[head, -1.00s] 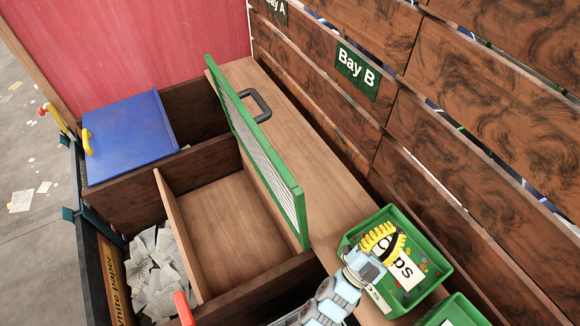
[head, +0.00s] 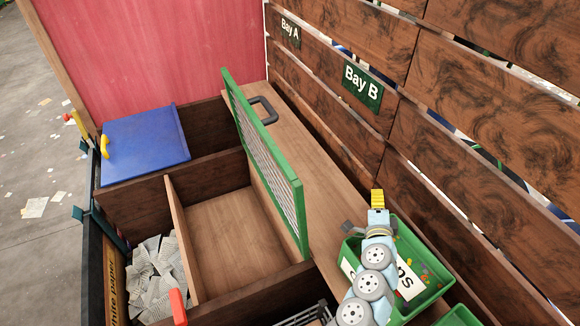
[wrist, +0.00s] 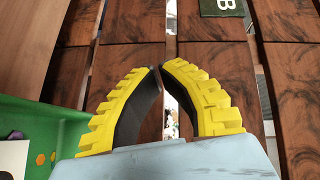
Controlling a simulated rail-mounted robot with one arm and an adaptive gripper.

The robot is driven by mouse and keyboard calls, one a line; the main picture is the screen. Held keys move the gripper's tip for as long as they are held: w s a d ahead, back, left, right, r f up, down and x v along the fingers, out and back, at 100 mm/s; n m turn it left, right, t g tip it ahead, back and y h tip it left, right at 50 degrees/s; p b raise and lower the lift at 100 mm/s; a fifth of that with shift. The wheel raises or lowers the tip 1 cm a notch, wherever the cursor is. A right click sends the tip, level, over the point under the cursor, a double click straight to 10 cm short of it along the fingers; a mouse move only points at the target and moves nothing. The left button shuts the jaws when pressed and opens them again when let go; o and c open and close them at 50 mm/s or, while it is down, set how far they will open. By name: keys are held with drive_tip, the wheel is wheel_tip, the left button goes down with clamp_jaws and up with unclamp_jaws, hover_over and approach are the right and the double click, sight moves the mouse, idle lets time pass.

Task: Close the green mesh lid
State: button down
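The green mesh lid (head: 297,205) stands upright, hinged open along the right side of a wooden bin compartment (head: 222,225). A dark loop handle (head: 264,108) sticks out from its far side, over the wooden ledge. My gripper (head: 377,195), with yellow ribbed fingers, is above the green tray at the right, well apart from the lid. In the wrist view the fingertips of my gripper (wrist: 160,68) meet or nearly meet, with nothing between them. The lid is not in the wrist view.
A blue lid (head: 145,145) covers part of the far-left compartment. White paper scraps (head: 155,280) fill the near-left one. A green tray (head: 432,292) stands under my arm; its edge shows in the wrist view (wrist: 40,112). A plank wall with a Bay B sign (head: 362,85) bounds the right.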

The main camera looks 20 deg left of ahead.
drive_tip(key=s+a+r+n+g+y+b, duration=0.1)
drive_tip(key=s+a+r+n+g+y, duration=0.25)
drive_tip(key=a+r+y, duration=0.3)
drive_tip(key=s+a+r+n+g+y+b, duration=0.2)
drive_tip(key=s+a+r+n+g+y, duration=0.15)
drive_tip(key=a+r+n+y, duration=0.35)
drive_tip(key=w+a+m+p, duration=0.2)
drive_tip(key=w+a+p, duration=0.1)
drive_tip(key=a, duration=0.7)
drive_tip(key=shift+w+h+p, duration=0.15)
drive_tip(key=shift+h+p, duration=0.15)
drive_tip(key=shift+h, duration=0.05)
